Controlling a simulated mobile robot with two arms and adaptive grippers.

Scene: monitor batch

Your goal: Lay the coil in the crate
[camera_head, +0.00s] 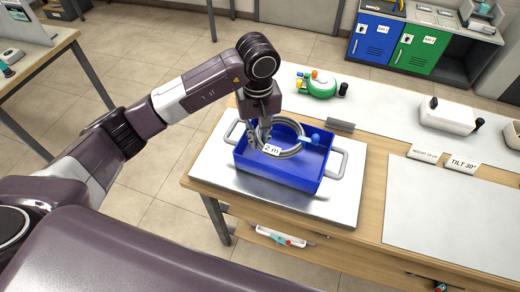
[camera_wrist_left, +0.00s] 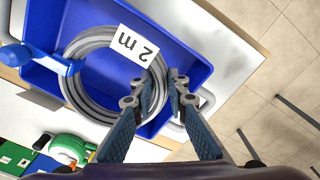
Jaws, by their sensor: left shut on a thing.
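The grey coil (camera_head: 290,150), with a white "2 m" tag, shows over the inside of the blue crate (camera_head: 291,181). The coil (camera_wrist_left: 76,88) also shows in the left wrist view, within the crate's outline (camera_wrist_left: 190,52). My left gripper (camera_head: 263,130) comes down from above at the crate's far left side and is shut on the coil's edge. In the left wrist view the fingertips (camera_wrist_left: 158,92) are on either side of the coil's ring. I cannot tell whether the coil touches the crate floor. My right gripper is not in view.
A blue object (camera_head: 315,138) is at the crate's far right corner. The crate has grey side handles and stands on a pale plate (camera_head: 215,165). A green tape dispenser-like object (camera_head: 320,86) lies behind. A white board (camera_head: 440,215) lies to the right.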

